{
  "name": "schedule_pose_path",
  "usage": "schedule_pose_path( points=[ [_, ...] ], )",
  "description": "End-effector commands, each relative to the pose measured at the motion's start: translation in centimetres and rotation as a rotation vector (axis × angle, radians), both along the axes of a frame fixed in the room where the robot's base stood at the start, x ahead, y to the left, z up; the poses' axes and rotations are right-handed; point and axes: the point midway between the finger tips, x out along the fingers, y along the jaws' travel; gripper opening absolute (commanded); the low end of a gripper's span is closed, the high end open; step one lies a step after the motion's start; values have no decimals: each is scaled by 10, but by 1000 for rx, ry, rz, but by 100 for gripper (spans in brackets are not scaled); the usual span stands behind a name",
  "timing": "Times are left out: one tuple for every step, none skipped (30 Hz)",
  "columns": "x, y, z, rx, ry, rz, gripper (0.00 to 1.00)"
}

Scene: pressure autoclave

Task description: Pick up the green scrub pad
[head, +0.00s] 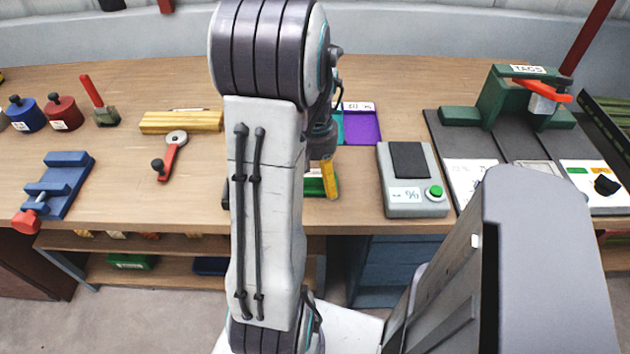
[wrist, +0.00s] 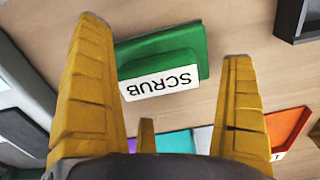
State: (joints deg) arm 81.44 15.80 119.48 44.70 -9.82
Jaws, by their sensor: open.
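The green scrub pad (wrist: 180,48) lies on the wooden bench, with a white label reading SCRUB along its side. In the wrist view it appears between my yellow fingers, nearer the left one, with bench visible to the right. My gripper (wrist: 164,40) is open and empty, with its fingers pointing toward the bench over the pad; contact cannot be told. In the head view a yellow finger of my gripper (head: 329,178) shows beside a sliver of the green pad (head: 313,187) near the front edge. My arm hides most of both there.
A grey scale with a green button (head: 412,199) stands to the right. A purple panel (head: 362,126) lies behind. A red-handled tool (head: 171,158), yellow wooden block (head: 180,122) and blue vise (head: 62,183) are to the left. A dark tray (wrist: 290,28) is near the pad.

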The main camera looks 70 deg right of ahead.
Motion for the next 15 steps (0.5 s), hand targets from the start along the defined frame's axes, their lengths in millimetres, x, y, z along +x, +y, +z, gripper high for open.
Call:
schedule_pose_path(
  points=[
    [0, 0, 0, 0, 0, 0, 99],
    [0, 0, 0, 0, 0, 0, 99],
    [0, 0, 0, 0, 0, 0, 99],
    [0, 0, 0, 0, 0, 0, 99],
    [0, 0, 0, 0, 0, 0, 97],
    [0, 0, 0, 0, 0, 0, 94],
    [0, 0, 0, 0, 0, 0, 91],
    [0, 0, 0, 0, 0, 0, 88],
    [0, 0, 0, 0, 0, 0, 85],
    [0, 0, 0, 0, 0, 0, 82],
    [0, 0, 0, 0, 0, 0, 80],
    [0, 0, 0, 0, 0, 0, 76],
    [0, 0, 0, 0, 0, 0, 73],
    [0, 0, 0, 0, 0, 0, 71],
    [0, 0, 0, 0, 0, 0, 67]
  ],
)
